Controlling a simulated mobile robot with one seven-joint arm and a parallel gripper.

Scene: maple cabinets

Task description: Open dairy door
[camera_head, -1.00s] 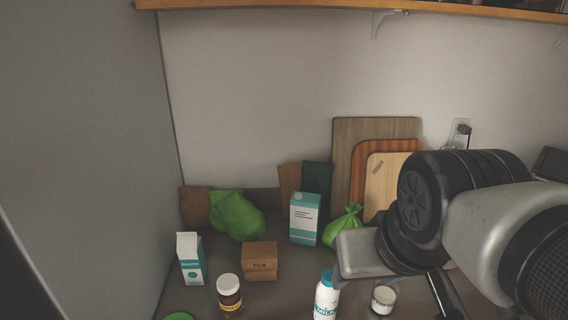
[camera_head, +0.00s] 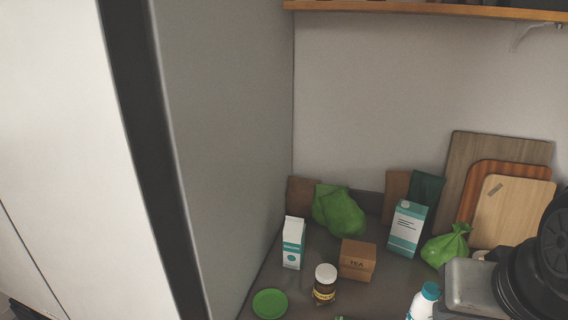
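A tall white panel (camera_head: 70,150) that looks like a fridge or cabinet front fills the left of the view. A dark vertical strip (camera_head: 150,150) runs along its right edge, and a grey side wall (camera_head: 215,150) follows. A thin dark seam crosses the white front at lower left. I cannot tell which part is the dairy door, and no handle is clearly visible. My arm shows at the right edge, partly cut off. My gripper's fingers are not visible.
The counter (camera_head: 290,300) holds a carton (camera_head: 293,243), a jar (camera_head: 325,284), a tea box (camera_head: 357,260), a green lid (camera_head: 270,304), green bags (camera_head: 340,212), a teal box (camera_head: 407,228) and a white bottle (camera_head: 424,300). Cutting boards (camera_head: 510,205) lean on the wall. A shelf (camera_head: 430,10) hangs above.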

